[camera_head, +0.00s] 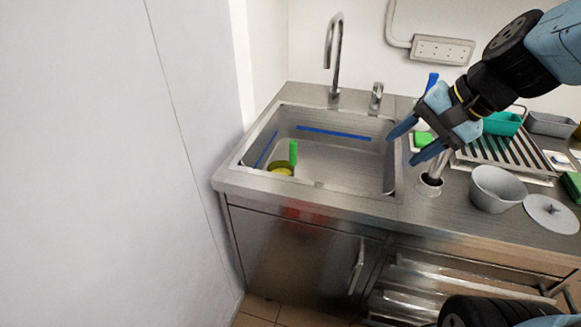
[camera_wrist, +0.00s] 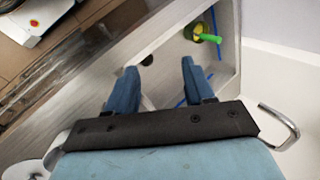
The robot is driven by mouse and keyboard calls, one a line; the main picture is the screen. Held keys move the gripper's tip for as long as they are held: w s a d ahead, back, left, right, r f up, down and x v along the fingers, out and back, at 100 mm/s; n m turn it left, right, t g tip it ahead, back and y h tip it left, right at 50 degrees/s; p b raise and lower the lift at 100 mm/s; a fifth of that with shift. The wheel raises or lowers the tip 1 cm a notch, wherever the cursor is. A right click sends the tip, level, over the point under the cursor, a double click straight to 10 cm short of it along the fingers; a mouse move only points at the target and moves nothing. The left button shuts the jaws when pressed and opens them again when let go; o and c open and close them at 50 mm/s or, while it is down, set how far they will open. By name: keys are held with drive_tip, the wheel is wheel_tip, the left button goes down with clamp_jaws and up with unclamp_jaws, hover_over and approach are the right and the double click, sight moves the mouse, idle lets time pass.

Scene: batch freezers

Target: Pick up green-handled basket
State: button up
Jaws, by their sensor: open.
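The green-handled basket (camera_head: 280,169) is a small yellow basket with an upright green handle. It is in the left part of the steel sink (camera_head: 340,182). It also shows near the top of the wrist view (camera_wrist: 197,31), its green handle pointing right. My gripper (camera_head: 403,149) is open and empty above the right rim of the sink, well to the right of the basket. In the wrist view the fingertips (camera_wrist: 158,66) are apart, with the basket beyond them to the upper right. The bottom of the basket is partly hidden in the head view.
A tall faucet (camera_head: 335,55) and a short steel fitting (camera_head: 376,95) stand behind the sink. A grey bowl (camera_head: 496,190), a lid (camera_head: 551,214) and a slatted rack (camera_head: 500,150) are on the right counter. A white wall (camera_head: 110,160) borders the left.

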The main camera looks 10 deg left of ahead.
drive_tip(key=w+a+f+m+g+y, duration=0.1)
drive_tip(key=w+a+f+m+y, duration=0.25)
drive_tip(key=a, duration=0.35)
drive_tip(key=m+t+y, duration=0.3)
drive_tip(key=m+t, duration=0.1)
drive_tip(key=m, duration=1.1)
approach(296, 148)
drive_tip(key=x, duration=1.2)
drive_tip(key=shift+d, duration=0.1)
drive_tip(key=shift+w+a+f, duration=0.15)
drive_tip(key=shift+w+a, duration=0.15)
drive_tip(key=shift+a, duration=0.2)
drive_tip(key=shift+c, duration=0.2)
clamp_jaws()
